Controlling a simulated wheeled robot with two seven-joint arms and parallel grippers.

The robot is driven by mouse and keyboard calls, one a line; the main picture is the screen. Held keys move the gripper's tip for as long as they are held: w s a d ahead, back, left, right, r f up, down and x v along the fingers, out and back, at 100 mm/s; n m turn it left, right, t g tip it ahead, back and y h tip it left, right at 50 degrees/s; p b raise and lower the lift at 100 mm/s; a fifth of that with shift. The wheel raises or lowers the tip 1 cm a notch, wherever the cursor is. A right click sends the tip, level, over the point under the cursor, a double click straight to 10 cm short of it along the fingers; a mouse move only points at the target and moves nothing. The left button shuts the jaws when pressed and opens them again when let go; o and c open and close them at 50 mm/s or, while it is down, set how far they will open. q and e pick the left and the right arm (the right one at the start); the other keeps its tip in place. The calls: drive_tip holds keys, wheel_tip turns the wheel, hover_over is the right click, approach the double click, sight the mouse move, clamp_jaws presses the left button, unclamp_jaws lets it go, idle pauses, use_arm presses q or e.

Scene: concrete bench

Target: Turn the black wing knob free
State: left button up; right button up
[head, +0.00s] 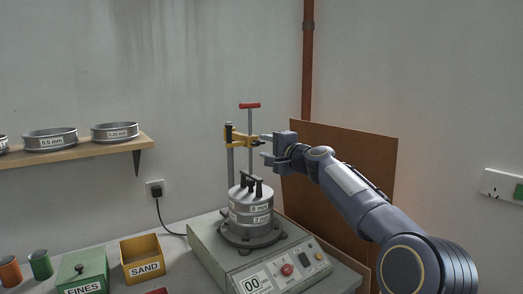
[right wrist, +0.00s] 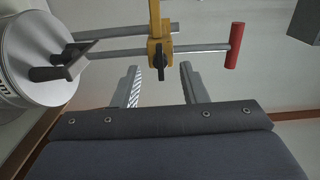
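The black wing knob (right wrist: 160,62) sits on the yellow clamp (right wrist: 155,25) in the right wrist view. In the head view the clamp (head: 240,139) grips the upright rods above the sieve stack; the knob is too small there to make out surely. My right gripper (head: 265,147) is open and empty, just right of the clamp. In the right wrist view the fingertips of this gripper (right wrist: 158,70) stand apart on either side of the knob, with gaps on both sides. I cannot tell whether the tips reach the knob's depth. My left gripper is out of view.
The sieve stack (head: 250,207) with black handles (head: 247,181) stands on the shaker base (head: 265,262) below. A red grip (head: 250,105) tops one rod. A brown board (head: 345,165) stands behind my right arm. The yellow SAND box (head: 142,255) is at the left.

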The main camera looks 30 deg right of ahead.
drive_tip(key=s+b, duration=0.1)
drive_tip(key=s, duration=0.3)
drive_tip(key=shift+s+d, duration=0.15)
drive_tip(key=shift+s, duration=0.2)
drive_tip(key=s+a+f+n+g+y+p, duration=0.1)
drive_tip(key=s+a+f+n+g+p, duration=0.2)
drive_tip(key=s+a, duration=0.45)
drive_tip(key=s+a+f+n+g+y+p, duration=0.25)
drive_tip(key=s+a+f+n, duration=0.25)
drive_tip(key=s+a, duration=0.25)
drive_tip(key=s+a+f+n+g+p, duration=0.1)
drive_tip(key=s+a+f+n+g, duration=0.2)
drive_tip(key=s+f, duration=0.5)
drive_tip(key=s+a+f+n+g+h+p, duration=0.1)
drive_tip(key=s+a+f+n+g, duration=0.3)
drive_tip(key=s+f, duration=0.5)
drive_tip(key=s+p, duration=0.1)
drive_tip(key=s, duration=0.4)
drive_tip(key=shift+s+a, duration=0.25)
drive_tip(key=shift+s, duration=0.05)
